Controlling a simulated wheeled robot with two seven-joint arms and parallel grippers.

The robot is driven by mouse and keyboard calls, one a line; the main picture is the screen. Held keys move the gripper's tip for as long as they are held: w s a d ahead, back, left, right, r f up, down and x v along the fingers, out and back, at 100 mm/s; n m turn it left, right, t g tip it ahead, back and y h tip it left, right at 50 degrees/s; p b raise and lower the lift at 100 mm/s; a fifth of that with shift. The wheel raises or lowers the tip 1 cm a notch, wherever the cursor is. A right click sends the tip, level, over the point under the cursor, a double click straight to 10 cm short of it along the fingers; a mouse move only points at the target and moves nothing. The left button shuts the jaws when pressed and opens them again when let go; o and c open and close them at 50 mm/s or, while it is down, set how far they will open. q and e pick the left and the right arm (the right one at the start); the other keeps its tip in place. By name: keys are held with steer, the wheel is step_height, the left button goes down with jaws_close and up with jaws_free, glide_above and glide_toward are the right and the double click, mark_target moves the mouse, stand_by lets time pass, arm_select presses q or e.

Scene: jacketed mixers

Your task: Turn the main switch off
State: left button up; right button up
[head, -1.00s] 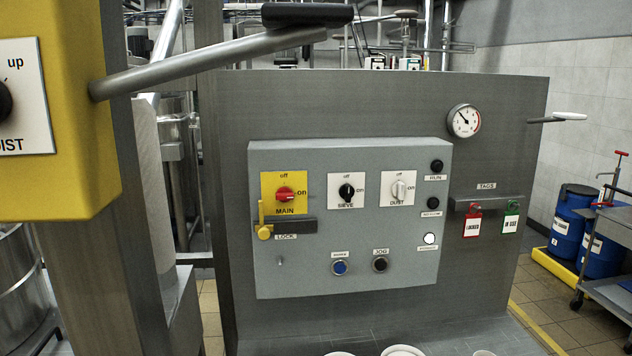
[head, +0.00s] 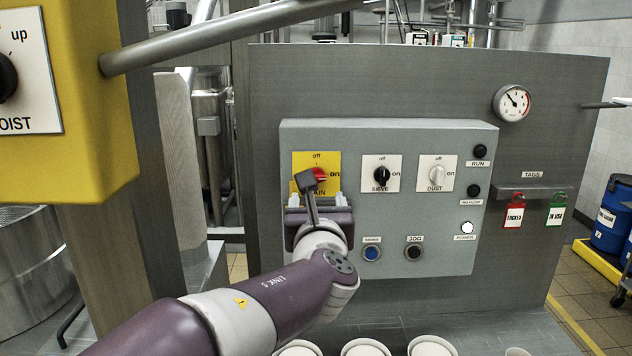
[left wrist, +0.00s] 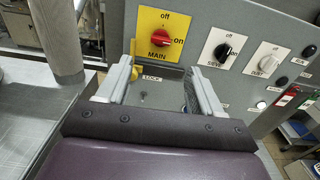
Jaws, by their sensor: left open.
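The main switch is a red knob (head: 319,174) on a yellow plate marked off at the top and on at the right. Its pointer faces on. In the left wrist view the red knob (left wrist: 160,38) shows whole, beyond the fingertips. My left gripper (head: 316,201) is in front of the panel, just below the knob, and hides part of the plate and the lock area. My right gripper is not in view.
Below the plate is the lock bracket (left wrist: 165,78) with a yellow part (left wrist: 133,62) at its left. Sieve (head: 381,176) and dust (head: 436,175) switches sit to the right. A yellow hoist box (head: 90,120) and a metal bar (head: 220,38) are at upper left. White containers (head: 365,347) stand below.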

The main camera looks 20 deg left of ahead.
mark_target(317, 177)
arm_select(q)
steer(key=p+x, duration=0.4)
steer(key=x, duration=0.8)
steer(key=shift+w+d, duration=0.1)
steer(key=shift+w+f, duration=0.15)
steer(key=shift+w, duration=0.25)
steer(key=c, duration=1.1)
